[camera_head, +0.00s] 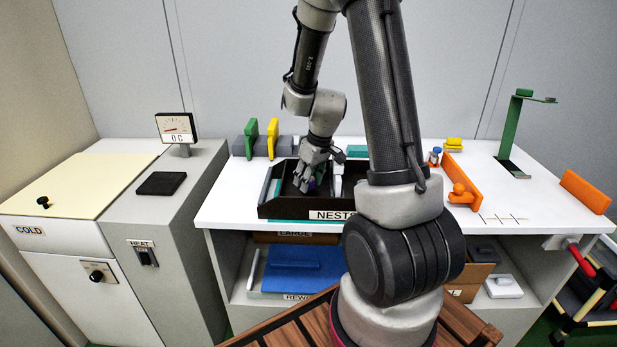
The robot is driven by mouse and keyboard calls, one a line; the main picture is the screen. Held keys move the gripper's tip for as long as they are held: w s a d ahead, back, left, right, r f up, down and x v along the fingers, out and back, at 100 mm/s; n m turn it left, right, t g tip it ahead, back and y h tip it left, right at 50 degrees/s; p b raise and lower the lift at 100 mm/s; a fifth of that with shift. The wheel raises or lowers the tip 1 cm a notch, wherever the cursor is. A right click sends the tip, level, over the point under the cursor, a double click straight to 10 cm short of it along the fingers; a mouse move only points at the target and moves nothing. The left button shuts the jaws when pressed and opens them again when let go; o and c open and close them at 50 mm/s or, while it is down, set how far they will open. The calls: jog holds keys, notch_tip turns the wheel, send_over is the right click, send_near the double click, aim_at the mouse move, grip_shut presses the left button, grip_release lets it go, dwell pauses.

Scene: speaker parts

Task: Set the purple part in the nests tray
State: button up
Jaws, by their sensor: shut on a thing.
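The nests tray (283,211) is a dark, low-walled box with a "NESTS" label on its front, standing on the white worktop. My gripper (308,184) points down inside the tray's outline, toward its middle. It is shut on the purple part (311,186), of which only a small dark purple patch shows between the fingers. The fingers and arm hide most of the part. I cannot tell whether the part touches the tray floor. White pieces show in the tray beside the gripper, and my arm covers the tray's right end.
Green and yellow upright pieces (251,137) stand in a grey holder behind the tray. An orange bracket (460,180) and a green post (511,125) stand to the right. A cold box (75,185) and heat unit (178,200) are left. White worktop right of my arm is partly clear.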

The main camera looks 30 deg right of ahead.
jog(key=shift+r, duration=2.2)
jog(key=shift+f, duration=2.2)
jog(key=o, duration=1.3)
jog(key=v, duration=0.7)
jog(key=shift+s+r, duration=0.1)
jog(key=shift+r, duration=0.2)
